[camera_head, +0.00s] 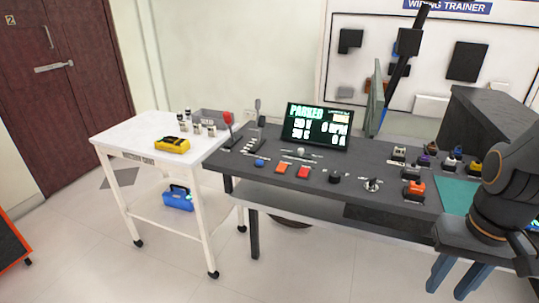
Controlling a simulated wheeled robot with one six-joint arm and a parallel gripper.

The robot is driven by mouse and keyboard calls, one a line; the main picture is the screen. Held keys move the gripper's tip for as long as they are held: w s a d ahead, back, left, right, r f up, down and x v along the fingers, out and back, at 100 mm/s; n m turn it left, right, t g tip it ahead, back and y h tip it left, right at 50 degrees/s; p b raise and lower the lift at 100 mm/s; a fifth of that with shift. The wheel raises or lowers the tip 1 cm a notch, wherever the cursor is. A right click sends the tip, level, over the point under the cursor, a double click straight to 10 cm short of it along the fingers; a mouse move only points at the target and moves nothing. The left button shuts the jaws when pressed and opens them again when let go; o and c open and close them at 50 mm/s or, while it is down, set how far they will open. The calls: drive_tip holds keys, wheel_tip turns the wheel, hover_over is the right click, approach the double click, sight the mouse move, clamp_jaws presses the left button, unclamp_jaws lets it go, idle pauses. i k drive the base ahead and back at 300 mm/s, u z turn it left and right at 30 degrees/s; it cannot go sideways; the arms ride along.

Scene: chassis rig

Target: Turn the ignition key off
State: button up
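A small silver switch with an upright piece (372,184) sits near the front edge of the dark bench, right of a round black knob (335,177). It looks like the ignition key, but it is too small to read its position. My gripper (447,290) is at the lower right, in front of the bench. Its two blue fingers point down and stand apart with nothing seen between them. It is apart from the switch, to its right and nearer the camera.
Blue (260,162), orange (282,168) and red (303,172) controls line the bench front. Several small connectors and a green mat (457,196) lie to the right. A white cart (130,137) with a yellow meter (172,145) stands left. A wiring board (400,25) hangs behind.

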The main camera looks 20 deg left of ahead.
sight(372, 182)
drive_tip(key=u, duration=0.2)
drive_tip(key=k, duration=0.5)
drive_tip(key=u, duration=0.55)
drive_tip(key=k, duration=0.75)
drive_tip(key=z, duration=0.55)
drive_tip(key=i, duration=1.65)
drive_tip(key=u, duration=0.4)
